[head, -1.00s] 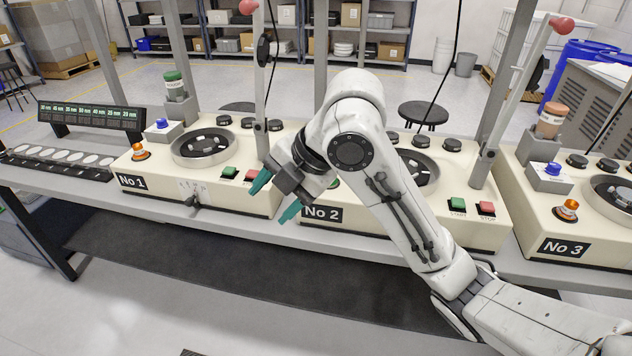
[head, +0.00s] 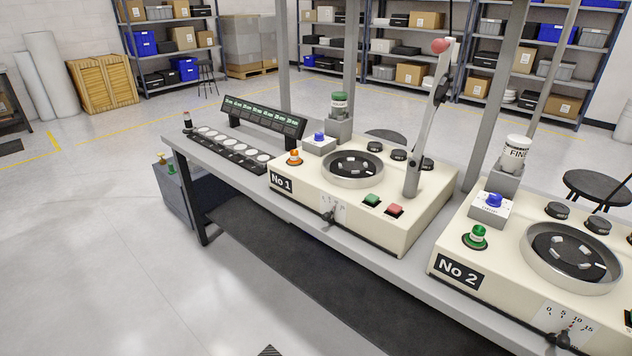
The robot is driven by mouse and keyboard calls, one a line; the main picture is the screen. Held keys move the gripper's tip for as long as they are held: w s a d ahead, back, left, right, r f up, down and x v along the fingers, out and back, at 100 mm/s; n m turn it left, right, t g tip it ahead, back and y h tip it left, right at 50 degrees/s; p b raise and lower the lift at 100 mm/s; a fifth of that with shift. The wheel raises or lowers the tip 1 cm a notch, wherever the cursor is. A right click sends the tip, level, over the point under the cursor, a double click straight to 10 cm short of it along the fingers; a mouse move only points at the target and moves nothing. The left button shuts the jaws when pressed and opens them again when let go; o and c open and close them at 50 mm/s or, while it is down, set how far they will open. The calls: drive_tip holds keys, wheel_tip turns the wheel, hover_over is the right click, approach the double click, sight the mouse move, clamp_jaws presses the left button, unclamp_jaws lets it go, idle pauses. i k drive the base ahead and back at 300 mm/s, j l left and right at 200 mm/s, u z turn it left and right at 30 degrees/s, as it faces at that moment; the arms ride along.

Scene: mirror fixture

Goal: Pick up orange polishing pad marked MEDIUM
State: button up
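I see no orange polishing pad marked MEDIUM in the head view. My gripper is out of view. The machine No 1 (head: 368,232) stands on the bench with a round bowl plate (head: 352,169) holding several light pieces. The machine No 2 (head: 500,287) stands to its right, with a similar bowl plate (head: 571,258). A white container marked FINE (head: 515,153) stands on a grey post at the back of No 2. A green-capped container (head: 339,104) stands on a post at the back of No 1.
The grey bench (head: 212,152) holds a row of pale discs (head: 228,143) and a dark display rack (head: 262,116) at its left end. A low grey cabinet (head: 185,198) with small items stands beside the bench's left end. The floor (head: 100,240) at front left is open.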

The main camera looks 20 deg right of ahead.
sight(294, 159)
drive_tip(key=i+j+z, duration=0.1)
drive_tip(key=i+j, duration=0.3)
drive_tip(key=i+j+z, duration=0.15)
drive_tip(key=i+j, duration=0.3)
drive_tip(key=i+j+z, duration=0.1)
drive_tip(key=i+j, duration=0.25)
drive_tip(key=j, duration=0.3)
